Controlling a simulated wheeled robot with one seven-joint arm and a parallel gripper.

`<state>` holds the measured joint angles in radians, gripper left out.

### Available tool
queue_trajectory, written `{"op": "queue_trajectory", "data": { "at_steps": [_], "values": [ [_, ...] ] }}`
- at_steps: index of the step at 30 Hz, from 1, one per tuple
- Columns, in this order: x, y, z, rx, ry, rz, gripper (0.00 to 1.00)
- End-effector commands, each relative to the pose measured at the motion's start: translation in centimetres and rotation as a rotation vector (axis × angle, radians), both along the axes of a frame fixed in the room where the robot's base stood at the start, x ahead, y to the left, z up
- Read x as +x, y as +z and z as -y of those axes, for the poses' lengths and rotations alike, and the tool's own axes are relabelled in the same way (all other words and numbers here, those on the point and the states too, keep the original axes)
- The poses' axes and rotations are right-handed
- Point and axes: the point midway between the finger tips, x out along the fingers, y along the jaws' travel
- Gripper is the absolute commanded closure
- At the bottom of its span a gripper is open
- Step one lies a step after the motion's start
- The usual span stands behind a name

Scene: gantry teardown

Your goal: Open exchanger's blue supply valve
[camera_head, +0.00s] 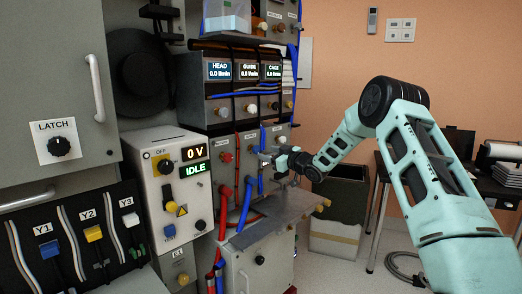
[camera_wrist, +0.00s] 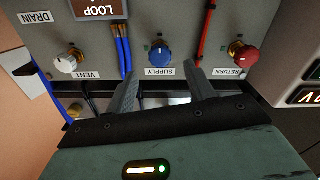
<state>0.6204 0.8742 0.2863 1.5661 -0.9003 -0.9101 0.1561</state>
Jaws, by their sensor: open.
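The blue supply valve (camera_wrist: 159,52) is a round knob on a grey panel, upside down in the wrist view above the label SUPPLY. My gripper (camera_wrist: 163,76) is open, with one finger to each side below the knob in the picture. Nothing is between the fingers, and I see no contact with the knob. In the head view my gripper (camera_head: 268,157) is in front of the exchanger panel. The valve is small and partly hidden there.
The red return knob (camera_wrist: 243,55) and white vent knob (camera_wrist: 70,60) flank the supply knob. Blue hoses (camera_wrist: 123,48) and a red hose (camera_wrist: 204,38) run close by. A grey shelf (camera_head: 272,215) juts out below my gripper. The power unit (camera_head: 170,190) reads 0 V, IDLE.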

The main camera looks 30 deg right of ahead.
Motion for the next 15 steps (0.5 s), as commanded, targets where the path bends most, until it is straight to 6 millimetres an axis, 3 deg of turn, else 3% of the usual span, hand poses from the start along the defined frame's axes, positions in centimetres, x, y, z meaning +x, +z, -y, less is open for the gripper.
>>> {"op": "queue_trajectory", "data": {
  "at_steps": [6,15],
  "values": [
    [3.4,0.1,-0.9,-0.001,0.001,0.001,0.46],
    [4.8,0.0,-1.3,0.0,0.0,0.0,0.46]
  ]
}}
